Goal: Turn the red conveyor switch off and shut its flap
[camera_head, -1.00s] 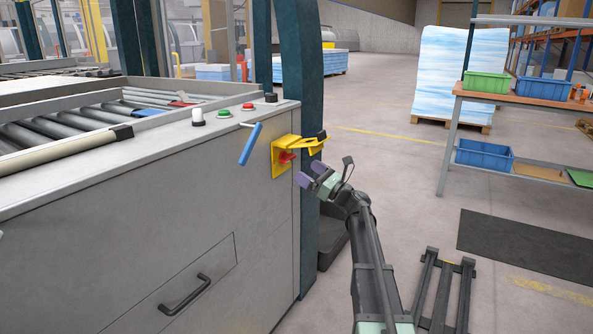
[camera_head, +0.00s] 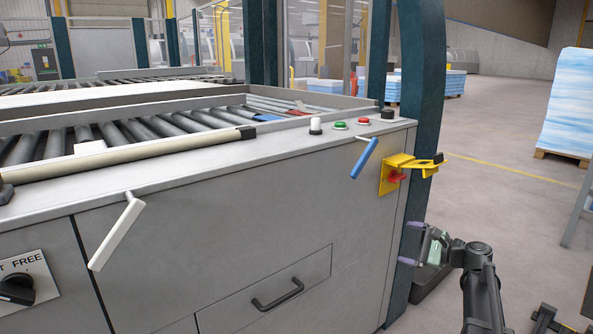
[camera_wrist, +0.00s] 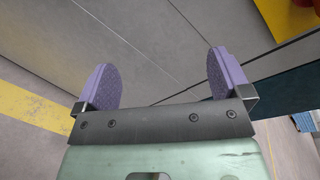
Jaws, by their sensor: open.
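The red conveyor switch (camera_head: 397,178) sits on a yellow plate (camera_head: 388,182) at the right end of the grey machine front. Its yellow flap (camera_head: 418,163) stands out to the right above the switch, raised and open. My gripper (camera_head: 408,245) is open and empty, below the switch near the machine's right corner post. In the wrist view its two purple fingers (camera_wrist: 161,82) are spread apart with nothing between them. A piece of yellow and red (camera_wrist: 296,14) shows at the top right there, apart from the fingers.
A blue lever (camera_head: 364,158) hangs left of the switch, a white lever (camera_head: 116,231) farther left. Green (camera_head: 340,125) and red (camera_head: 364,121) buttons sit on the ledge. A black drawer handle (camera_head: 278,295) is on the front. The teal post (camera_head: 418,90) stands beside the switch.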

